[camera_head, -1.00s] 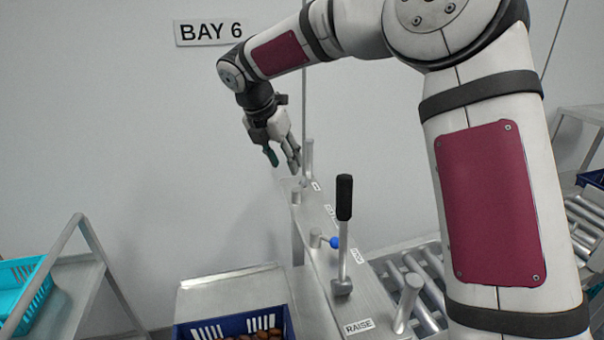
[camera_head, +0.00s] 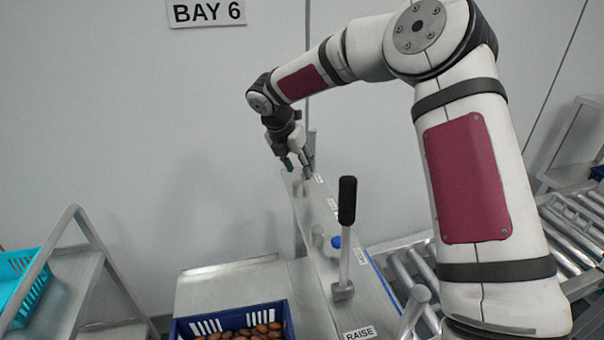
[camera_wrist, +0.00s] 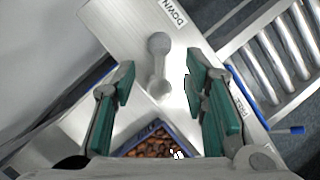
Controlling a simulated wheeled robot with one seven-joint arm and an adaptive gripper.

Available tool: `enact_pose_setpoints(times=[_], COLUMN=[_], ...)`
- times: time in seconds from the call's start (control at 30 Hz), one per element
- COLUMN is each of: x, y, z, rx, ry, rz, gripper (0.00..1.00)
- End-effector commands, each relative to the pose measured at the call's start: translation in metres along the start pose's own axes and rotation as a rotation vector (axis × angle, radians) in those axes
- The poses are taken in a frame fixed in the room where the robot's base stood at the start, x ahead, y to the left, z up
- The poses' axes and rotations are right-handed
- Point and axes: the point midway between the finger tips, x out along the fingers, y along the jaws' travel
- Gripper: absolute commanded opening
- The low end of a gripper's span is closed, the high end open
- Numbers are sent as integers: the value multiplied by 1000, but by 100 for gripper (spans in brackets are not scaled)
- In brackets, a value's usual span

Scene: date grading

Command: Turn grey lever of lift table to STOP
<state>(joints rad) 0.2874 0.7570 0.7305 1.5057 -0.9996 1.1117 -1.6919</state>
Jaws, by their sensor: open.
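In the wrist view the grey lever (camera_wrist: 158,68), a plain metal bar with rounded ends, stands on the lift table's metal panel (camera_wrist: 112,22), close to the DOWN label (camera_wrist: 173,12). My gripper (camera_wrist: 158,88) is open, with a green-padded finger on either side of the lever's lower part and gaps on both sides. In the head view my gripper (camera_head: 297,164) is low over the panel's far end, beside an upright grey post (camera_head: 311,143) that it partly hides. No STOP label is clearly readable.
A black-handled lever (camera_head: 346,200) stands nearer on the panel, by the RAISE label (camera_head: 360,333). A blue knob (camera_head: 336,242) sits behind it. A blue crate of dates (camera_head: 182,331) is in front. A roller conveyor (camera_head: 572,232) is at right, a turquoise crate (camera_head: 14,272) at left.

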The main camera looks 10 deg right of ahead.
Motion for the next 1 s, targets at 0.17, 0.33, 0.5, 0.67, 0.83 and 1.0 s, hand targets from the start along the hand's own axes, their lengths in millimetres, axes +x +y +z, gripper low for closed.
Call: enact_pose_setpoints(times=[0.17, 0.33, 0.5, 0.67, 0.83, 1.0], x=[25, 36, 38, 38, 38, 38], y=[0, 0, 0, 0, 0, 0], z=[-1, 0, 0, 0, 0, 0], rx=[-1, -1, 0, 0, -1, 1], ry=[1, -1, -1, -1, -1, -1], rz=[0, 0, 1, 1, 1, 0], gripper=[40, 40, 40, 36, 0, 0])
